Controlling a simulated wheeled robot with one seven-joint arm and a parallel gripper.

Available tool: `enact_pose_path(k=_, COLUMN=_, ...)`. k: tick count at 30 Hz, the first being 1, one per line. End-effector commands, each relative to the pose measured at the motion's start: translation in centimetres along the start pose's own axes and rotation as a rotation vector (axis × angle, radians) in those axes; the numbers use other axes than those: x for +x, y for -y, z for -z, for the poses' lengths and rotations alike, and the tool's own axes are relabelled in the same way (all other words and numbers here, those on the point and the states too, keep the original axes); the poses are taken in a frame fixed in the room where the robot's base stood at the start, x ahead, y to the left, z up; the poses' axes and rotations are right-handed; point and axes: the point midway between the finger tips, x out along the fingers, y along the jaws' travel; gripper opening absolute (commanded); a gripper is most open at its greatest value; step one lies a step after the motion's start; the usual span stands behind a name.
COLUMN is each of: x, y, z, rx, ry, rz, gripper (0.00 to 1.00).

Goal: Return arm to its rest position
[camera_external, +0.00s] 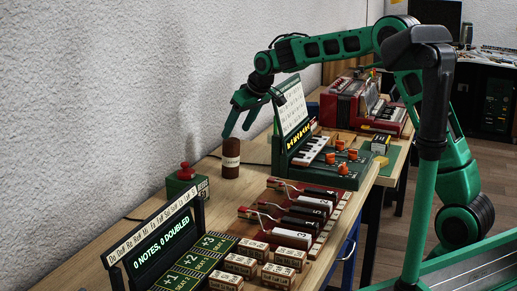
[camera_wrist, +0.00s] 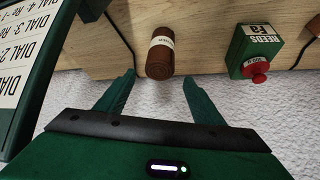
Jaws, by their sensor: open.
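My green arm reaches in from the right in the external view and bends down over the back of the wooden table. My gripper (camera_external: 236,122) points down near the wall and is open. A brown roll with a pale label band (camera_external: 231,158) stands upright on the table just below the fingertips. In the wrist view, my gripper (camera_wrist: 158,95) shows its two fingers spread apart with nothing held. The brown roll (camera_wrist: 160,52) appears beyond the gap between the fingertips, apart from them.
A green box with a red knob (camera_external: 186,183) stands left of the roll. A green dial panel with small keys (camera_external: 320,150) is close on the right. A red accordion (camera_external: 366,104) sits farther back. A note display (camera_external: 160,245) and labelled blocks (camera_external: 265,262) fill the front.

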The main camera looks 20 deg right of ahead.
Motion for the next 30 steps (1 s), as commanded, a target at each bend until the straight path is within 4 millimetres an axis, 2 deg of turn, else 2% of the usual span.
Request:
enact_pose_path(k=5, x=-1.2, y=0.1, z=0.4, rx=-0.003, ry=-0.028, rz=-0.01, gripper=0.62)
enact_pose_path(k=15, x=-11.2, y=-0.3, z=2.5, rx=0.007, ry=-0.255, rz=-0.069, gripper=0.62)
enact_pose_path(k=20, x=-14.7, y=-1.2, z=2.6, rx=0.028, ry=-0.329, rz=-0.078, gripper=0.62)
enact_pose_path(k=26, x=-17.8, y=-4.0, z=1.2, rx=0.076, ry=-0.37, rz=-0.095, gripper=0.62)
enact_pose_path(k=30, x=-18.7, y=-7.3, z=-1.5, rx=0.126, ry=-0.345, rz=-0.12, gripper=0.62)
